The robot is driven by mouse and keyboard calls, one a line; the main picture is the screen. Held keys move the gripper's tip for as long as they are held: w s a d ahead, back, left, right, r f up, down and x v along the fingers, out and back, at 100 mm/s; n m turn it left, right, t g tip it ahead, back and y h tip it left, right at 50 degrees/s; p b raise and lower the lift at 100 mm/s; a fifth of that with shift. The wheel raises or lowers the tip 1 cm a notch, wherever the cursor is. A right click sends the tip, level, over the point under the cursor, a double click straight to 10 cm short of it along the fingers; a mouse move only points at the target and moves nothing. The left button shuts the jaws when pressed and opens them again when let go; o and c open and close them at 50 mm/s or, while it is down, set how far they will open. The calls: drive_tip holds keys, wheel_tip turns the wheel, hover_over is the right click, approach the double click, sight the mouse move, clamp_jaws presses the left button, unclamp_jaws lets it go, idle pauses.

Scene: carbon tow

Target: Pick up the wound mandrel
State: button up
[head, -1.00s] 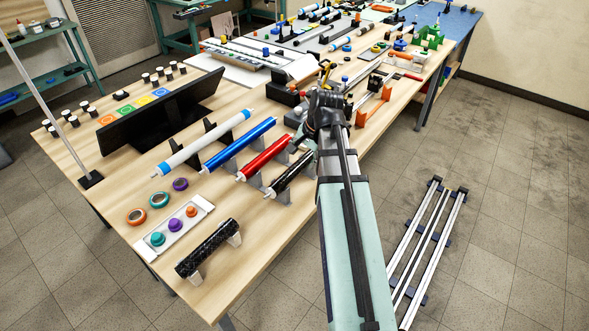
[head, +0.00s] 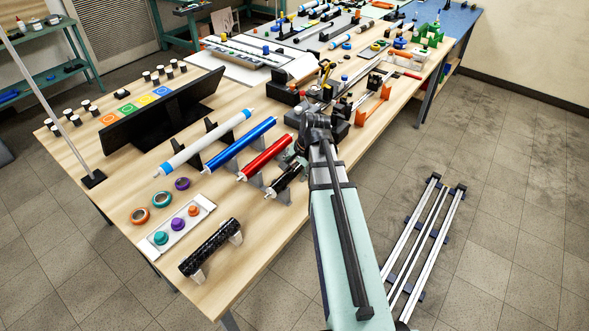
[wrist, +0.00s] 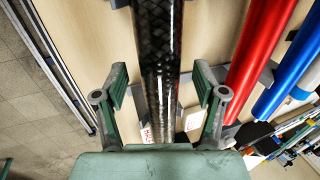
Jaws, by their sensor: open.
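A black tube with a woven, glossy surface, seemingly the wound mandrel (head: 283,182), lies on grey supports at the right end of a row of tubes. In the head view my arm and gripper hide its far part. In the wrist view the woven black tube (wrist: 158,45) runs lengthwise between the two green fingers of my gripper (wrist: 160,80). The gripper is open, with one finger on each side and a visible gap to the tube. Another black speckled tube (head: 208,250) rests on a pale cradle at the table's near end.
A red tube (head: 264,158) lies close beside the woven one; it also shows in the wrist view (wrist: 255,50). Blue (head: 240,145) and white (head: 205,143) tubes lie further left. A tray (head: 205,209) of coloured spools and a black screen (head: 160,110) stand left.

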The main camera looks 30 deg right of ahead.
drive_tip(key=shift+f, duration=0.1)
clamp_jaws()
idle(0.4)
